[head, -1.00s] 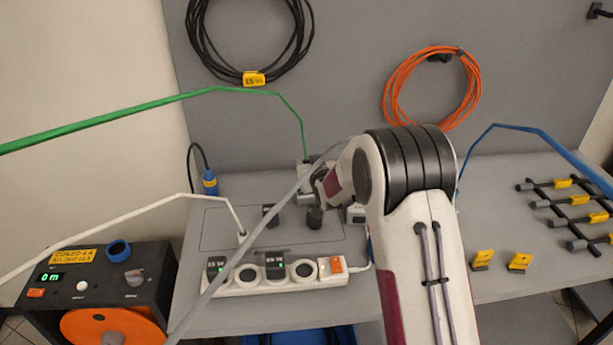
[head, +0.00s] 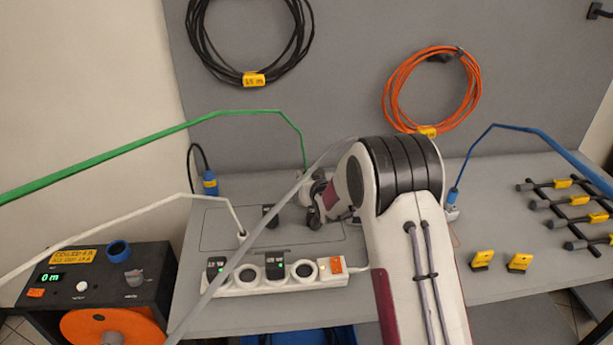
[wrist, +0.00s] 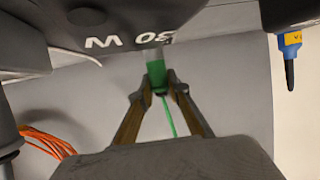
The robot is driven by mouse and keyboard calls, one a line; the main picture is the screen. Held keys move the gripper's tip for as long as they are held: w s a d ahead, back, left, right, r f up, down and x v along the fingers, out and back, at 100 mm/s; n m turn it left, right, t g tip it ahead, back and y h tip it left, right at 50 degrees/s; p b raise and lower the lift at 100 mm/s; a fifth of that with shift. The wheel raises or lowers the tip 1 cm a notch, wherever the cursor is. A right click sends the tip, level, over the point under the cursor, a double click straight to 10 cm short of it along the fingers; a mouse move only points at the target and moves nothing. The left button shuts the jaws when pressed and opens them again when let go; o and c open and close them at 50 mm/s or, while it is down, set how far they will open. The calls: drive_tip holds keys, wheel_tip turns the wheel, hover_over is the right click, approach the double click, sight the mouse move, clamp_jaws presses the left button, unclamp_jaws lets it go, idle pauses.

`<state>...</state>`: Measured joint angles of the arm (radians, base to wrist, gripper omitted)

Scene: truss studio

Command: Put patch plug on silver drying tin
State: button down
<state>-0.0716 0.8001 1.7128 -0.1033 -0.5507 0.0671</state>
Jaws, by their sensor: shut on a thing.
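My gripper (wrist: 158,88) is shut on a green plug (wrist: 156,72) with a thin green cable, seen in the wrist view. The plug's far end meets or overlaps a grey part beneath a dark block marked "30 W" (wrist: 130,40); I cannot tell whether they touch. In the head view the green cable (head: 215,115) runs in from the left down to my gripper (head: 308,188) at the back of the bench, where my arm hides most of the plug. I cannot clearly make out a silver drying tin in either view.
A white power strip (head: 275,278) with black adapters lies in front. A blue-tipped cable (head: 453,195) stands right of my arm. A white cable (head: 205,197) comes down at the left. Yellow-tagged rods (head: 565,215) lie on the right. Black and orange coils hang behind.

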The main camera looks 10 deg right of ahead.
drive_tip(key=shift+f, duration=0.15)
drive_tip(key=c, duration=1.9)
unclamp_jaws()
drive_tip(key=shift+r, duration=0.25)
drive_tip(key=shift+v, duration=6)
drive_tip(key=shift+d, duration=0.1)
